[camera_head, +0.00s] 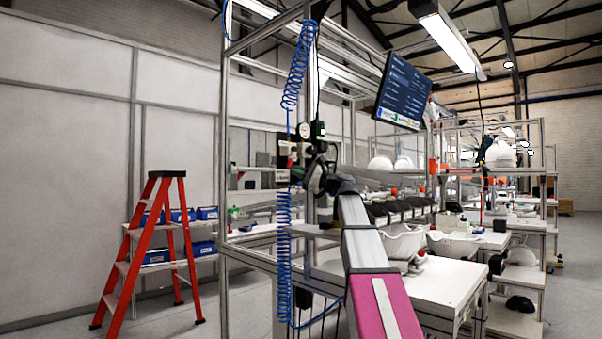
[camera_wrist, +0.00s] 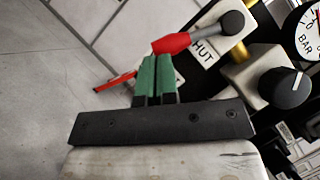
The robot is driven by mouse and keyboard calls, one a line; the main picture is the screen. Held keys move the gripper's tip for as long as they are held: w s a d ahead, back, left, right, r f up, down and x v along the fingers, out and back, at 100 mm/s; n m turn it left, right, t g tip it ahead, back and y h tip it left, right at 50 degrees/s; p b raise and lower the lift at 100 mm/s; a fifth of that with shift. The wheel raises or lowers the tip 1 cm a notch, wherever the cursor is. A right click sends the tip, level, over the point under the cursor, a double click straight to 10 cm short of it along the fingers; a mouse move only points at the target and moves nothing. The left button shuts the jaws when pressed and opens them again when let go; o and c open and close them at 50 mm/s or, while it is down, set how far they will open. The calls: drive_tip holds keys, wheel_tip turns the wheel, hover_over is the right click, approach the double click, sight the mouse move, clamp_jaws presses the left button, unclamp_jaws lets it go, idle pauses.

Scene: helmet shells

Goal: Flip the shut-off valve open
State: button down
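In the head view my gripper (camera_head: 300,172) is up at the valve panel (camera_head: 284,158), which my arm partly hides.
A pressure gauge (camera_wrist: 308,34) and a black regulator knob (camera_wrist: 285,88) sit close right of the lever. A blue coiled hose (camera_head: 284,250) hangs by the frame post. A workbench (camera_head: 440,285) stands below; a red stepladder (camera_head: 150,240) is at left.

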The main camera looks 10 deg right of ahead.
sight(289, 167)
drive_tip(key=a+m+t, duration=0.1)
drive_tip(key=m+t, duration=0.1)
drive_tip(key=m, duration=0.1)
drive_tip(key=s+a+r+m+t, duration=0.1)
drive_tip(key=m+t, duration=0.1)
drive_tip(key=m, duration=0.1)
drive_tip(key=s+a+m+t+h, duration=0.1)
drive_tip(key=m+t, duration=0.1)
drive_tip(key=m, duration=0.1)
drive_tip(key=shift+s+a+r+m, duration=0.15)
drive_tip(key=shift+s+m, duration=0.1)
drive_tip(key=shift+m, duration=0.15)
drive_tip(key=r+m+t+h, duration=0.1)
drive_tip(key=m+t+h, duration=0.1)
drive_tip(key=m, duration=0.1)
drive_tip(key=s+a+r+m+t+h, duration=0.1)
drive_tip(key=m+t, duration=0.1)
drive_tip(key=m, duration=0.2)
drive_tip(key=a+r+m+t+h, duration=0.1)
drive_tip(key=r+m+h, duration=0.1)
drive_tip(key=m, duration=0.1)
drive_tip(key=shift+s+a+t+h, duration=0.2)
drive_tip(key=shift+t+h, duration=0.1)
drive_tip(key=shift+t, duration=0.1)
drive_tip(key=shift+s, duration=0.1)
